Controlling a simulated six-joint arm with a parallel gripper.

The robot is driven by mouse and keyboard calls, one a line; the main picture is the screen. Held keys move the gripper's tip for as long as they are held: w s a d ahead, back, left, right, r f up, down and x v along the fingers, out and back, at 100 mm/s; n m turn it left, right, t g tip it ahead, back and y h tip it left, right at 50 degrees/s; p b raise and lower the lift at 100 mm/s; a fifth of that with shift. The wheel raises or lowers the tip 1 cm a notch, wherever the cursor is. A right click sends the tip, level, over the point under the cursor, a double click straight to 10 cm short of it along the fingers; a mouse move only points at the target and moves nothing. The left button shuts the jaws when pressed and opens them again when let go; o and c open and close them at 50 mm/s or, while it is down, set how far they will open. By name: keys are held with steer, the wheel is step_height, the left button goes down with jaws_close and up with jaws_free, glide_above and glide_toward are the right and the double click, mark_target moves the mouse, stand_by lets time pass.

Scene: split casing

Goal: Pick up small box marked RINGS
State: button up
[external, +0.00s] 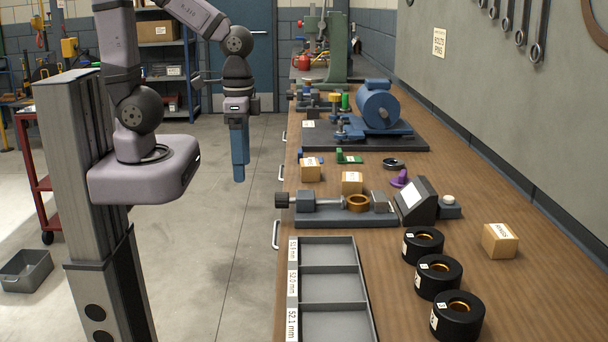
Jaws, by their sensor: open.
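Three small cardboard boxes stand on the wooden bench. One box (311,170) is near the bench's left edge. A second box (352,183) is just right of it, behind the measuring fixture. A third box (500,241) stands alone at the right. Each has a white label, but the print is too small for me to tell which reads RINGS. My gripper (239,176), with blue fingers pointing down, hangs over the floor left of the bench, apart from every box. It is open, and nothing shows between its fingers.
A fixture holding a bronze ring (358,202) lies in front of the second box, with a display unit (416,201) beside it. Black rolls (438,277) and a grey divided tray (359,270) are nearer. A blue motor (378,106) stands behind. Bench around the third box is clear.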

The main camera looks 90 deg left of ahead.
mark_target(497, 231)
steer(key=w+d+t+b, duration=0.1)
steer(key=w+d+t, duration=0.1)
steer(key=w, duration=0.5)
steer(key=w+d+f+m+t+h+b, duration=0.1)
steer(key=w+d, duration=0.3)
steer(key=w, duration=0.4)
steer(key=w+d+t+b, duration=0.3)
steer(key=w, duration=0.5)
steer(key=shift+f+m+h, duration=0.25)
steer(key=shift+m+h, duration=0.15)
steer(key=w+d+t+b, duration=0.1)
steer(key=w+d+t, duration=0.1)
steer(key=w, duration=0.4)
steer(key=w+d+f+t+b, duration=0.1)
steer(key=w+d+t+b, duration=0.1)
steer(key=w+d, duration=0.3)
steer(key=w+d+f+t+b, duration=0.1)
steer(key=w+d+t, duration=0.2)
steer(key=w, duration=0.5)
steer(key=shift+w+d+f+t+h, duration=0.15)
steer(key=shift+d+f+t+h, duration=0.1)
steer(key=shift+t+h, duration=0.15)
steer(key=shift+f, duration=0.2)
steer(key=shift+x, duration=1)
steer(key=shift+w, duration=0.15)
steer(key=shift+p+x, duration=1)
steer(key=shift+x, duration=1.5)
steer(key=shift+a+f, duration=0.1)
steer(key=c, duration=1.3)
